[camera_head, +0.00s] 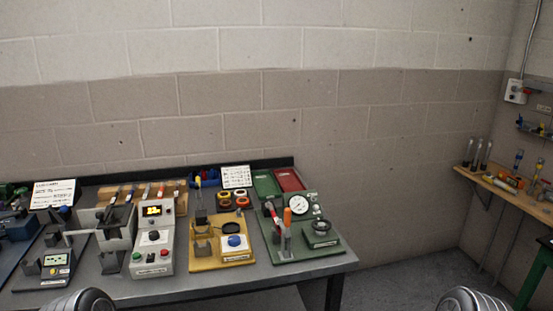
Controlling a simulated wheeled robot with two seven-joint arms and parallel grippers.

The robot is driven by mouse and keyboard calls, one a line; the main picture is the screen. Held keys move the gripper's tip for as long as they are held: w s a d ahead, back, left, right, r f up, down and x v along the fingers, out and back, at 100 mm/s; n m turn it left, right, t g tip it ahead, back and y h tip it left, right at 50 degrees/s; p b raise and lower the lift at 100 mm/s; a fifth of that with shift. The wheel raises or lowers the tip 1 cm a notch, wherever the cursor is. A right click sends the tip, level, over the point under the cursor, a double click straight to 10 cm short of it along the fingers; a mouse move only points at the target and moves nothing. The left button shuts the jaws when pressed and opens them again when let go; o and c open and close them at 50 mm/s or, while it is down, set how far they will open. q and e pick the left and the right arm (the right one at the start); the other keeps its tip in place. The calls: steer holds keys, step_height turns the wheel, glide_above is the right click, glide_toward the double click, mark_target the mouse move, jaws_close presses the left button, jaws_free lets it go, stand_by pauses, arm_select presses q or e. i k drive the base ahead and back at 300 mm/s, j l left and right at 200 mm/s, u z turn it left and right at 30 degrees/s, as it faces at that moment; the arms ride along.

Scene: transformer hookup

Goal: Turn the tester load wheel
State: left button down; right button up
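A green board (300,251) at the right end of the bench bears a white round dial gauge (299,205) and a dark round wheel-like part (320,228) on a small block. This may be the tester with its load wheel; the picture is too small to be sure. An orange-handled tool (287,219) stands upright just left of the gauge. Another candidate is the grey box with a lit yellow display (153,211) and a dark knob (154,237). Neither gripper is in view; only rounded grey parts of my arms show at the bottom edge.
The dark bench (205,289) is crowded along its length. A yellow board (219,263) with a blue-topped part stands between the grey box and green board. Red and green trays (289,180) lie behind. A wooden shelf (511,194) is at the far right; floor between is clear.

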mark_target(320, 226)
steer(key=i+j+z, duration=0.15)
steer(key=j, duration=0.15)
steer(key=i+j+z, duration=0.15)
steer(key=j, duration=0.15)
steer(key=i+j+z, duration=0.1)
steer(key=j, duration=0.2)
steer(key=i+j+z, duration=0.15)
steer(key=j, duration=0.2)
